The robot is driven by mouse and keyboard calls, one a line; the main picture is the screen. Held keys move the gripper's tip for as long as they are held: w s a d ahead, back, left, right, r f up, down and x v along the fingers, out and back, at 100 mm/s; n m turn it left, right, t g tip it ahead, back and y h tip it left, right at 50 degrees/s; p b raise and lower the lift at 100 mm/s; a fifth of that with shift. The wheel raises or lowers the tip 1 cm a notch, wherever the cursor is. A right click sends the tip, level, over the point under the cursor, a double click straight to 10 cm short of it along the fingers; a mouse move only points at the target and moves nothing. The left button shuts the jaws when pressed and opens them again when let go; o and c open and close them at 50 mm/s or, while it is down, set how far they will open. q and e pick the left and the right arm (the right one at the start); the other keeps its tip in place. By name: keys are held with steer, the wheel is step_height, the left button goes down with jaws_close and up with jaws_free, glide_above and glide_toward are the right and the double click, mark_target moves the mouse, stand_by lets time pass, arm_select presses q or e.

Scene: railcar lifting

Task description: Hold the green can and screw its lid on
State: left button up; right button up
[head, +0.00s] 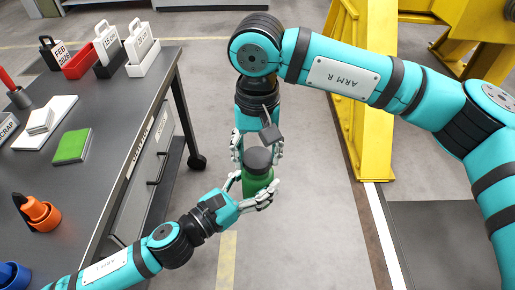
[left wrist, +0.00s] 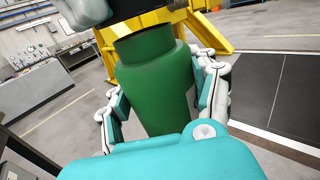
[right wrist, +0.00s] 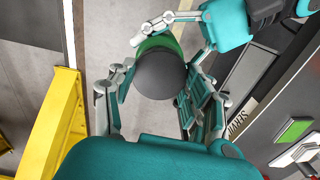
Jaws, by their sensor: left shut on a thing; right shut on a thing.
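The green can (head: 257,185) is upright between the fingers of my left gripper (head: 251,189), in mid-air beside the table. In the left wrist view the can's green body (left wrist: 155,85) fills the space between the finger pads. My right gripper (head: 258,154) reaches from above and is shut on the lid. In the right wrist view the lid (right wrist: 160,75) hides most of the can.
A yellow frame (head: 362,90) stands at right behind my right arm. The floor under the can is clear.

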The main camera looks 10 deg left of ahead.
steer(key=shift+f, duration=0.45)
steer(key=shift+f, duration=0.6)
stand_by(0.4)
